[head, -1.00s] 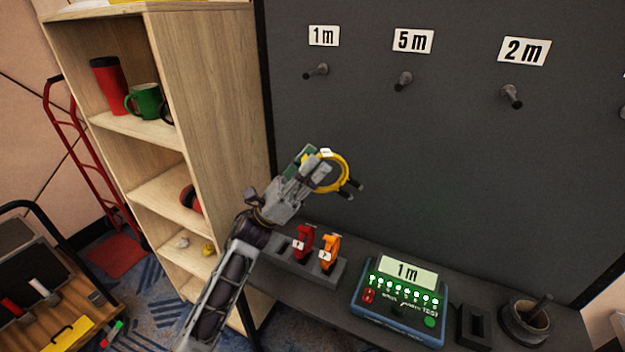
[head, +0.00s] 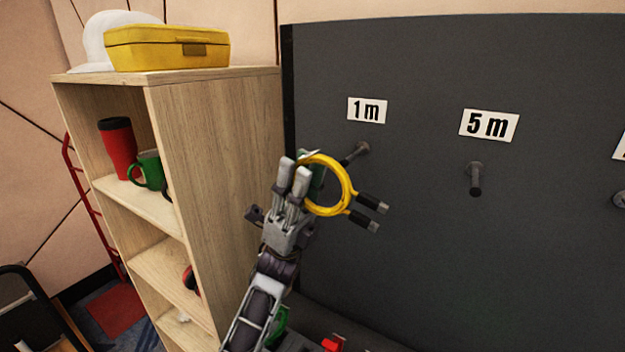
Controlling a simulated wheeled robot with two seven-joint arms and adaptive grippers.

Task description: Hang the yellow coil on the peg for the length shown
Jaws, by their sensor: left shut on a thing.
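My left gripper (head: 292,178) is shut on the yellow coil (head: 346,182), gripping it at its left side. The coil is a ring with two dark connector ends (head: 370,211) pointing to the lower right. The 1 m peg (head: 357,152) sticks out of the dark board below the 1 m label (head: 367,111). In the picture its tip lies close to the coil's upper part; I cannot tell whether the peg passes through the ring. The 5 m peg (head: 475,178) is bare, under its 5 m label (head: 488,124). My right gripper is not in view.
A wooden shelf (head: 215,180) stands close on the left of my arm, with a red tumbler (head: 117,149) and a green mug (head: 148,169). A yellow case (head: 166,47) and a white hard hat (head: 112,38) sit on top.

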